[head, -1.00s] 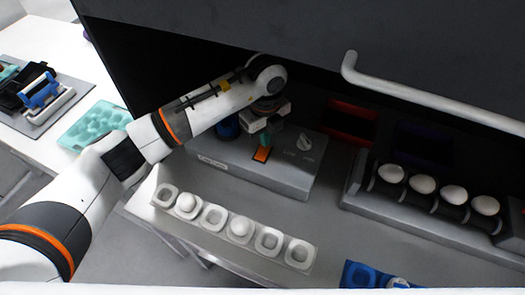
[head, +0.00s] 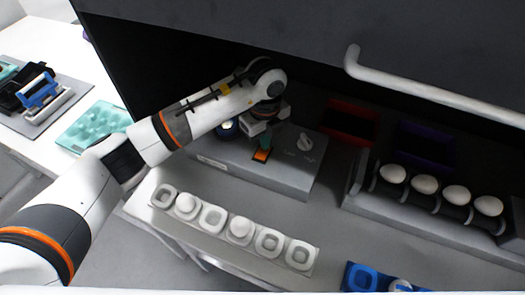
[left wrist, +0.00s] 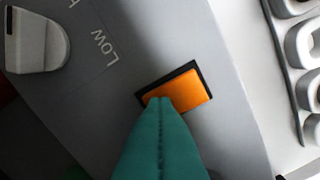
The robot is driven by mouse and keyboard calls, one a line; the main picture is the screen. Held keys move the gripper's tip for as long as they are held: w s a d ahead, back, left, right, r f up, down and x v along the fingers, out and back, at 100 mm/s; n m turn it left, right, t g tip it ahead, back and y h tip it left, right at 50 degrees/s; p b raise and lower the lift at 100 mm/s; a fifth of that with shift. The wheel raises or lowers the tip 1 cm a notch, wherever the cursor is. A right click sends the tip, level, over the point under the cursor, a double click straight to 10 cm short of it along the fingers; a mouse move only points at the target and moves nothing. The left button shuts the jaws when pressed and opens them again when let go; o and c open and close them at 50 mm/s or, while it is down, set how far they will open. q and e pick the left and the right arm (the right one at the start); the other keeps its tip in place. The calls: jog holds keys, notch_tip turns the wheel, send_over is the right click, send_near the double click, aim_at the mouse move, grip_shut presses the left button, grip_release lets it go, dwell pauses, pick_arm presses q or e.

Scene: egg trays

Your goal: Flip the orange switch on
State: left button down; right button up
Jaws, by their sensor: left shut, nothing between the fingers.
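The orange switch (head: 261,155) sits in a dark frame on top of a grey control box (head: 225,162). In the left wrist view the orange switch (left wrist: 189,93) is large, tilted in the picture, and partly covered by my fingertips. My left gripper (head: 264,142) is over the box with its green fingers pressed together and nothing between them. In the left wrist view the closed fingertips (left wrist: 161,102) overlap the near edge of the switch; I cannot tell whether they touch it. My right gripper is not in view.
A knob (head: 305,142) stands right of the switch, beside a "LOW" label. A white egg tray (head: 212,217) lies in front of the box. A rack with several eggs (head: 425,184) is at right. A white handle bar (head: 430,92) crosses above.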

pick_arm(q)
notch_tip(320, 180, up, 7)
jog(key=p, duration=0.4)
dwell(0.4)
jog(key=shift+s+f, duration=0.1)
dwell(0.4)
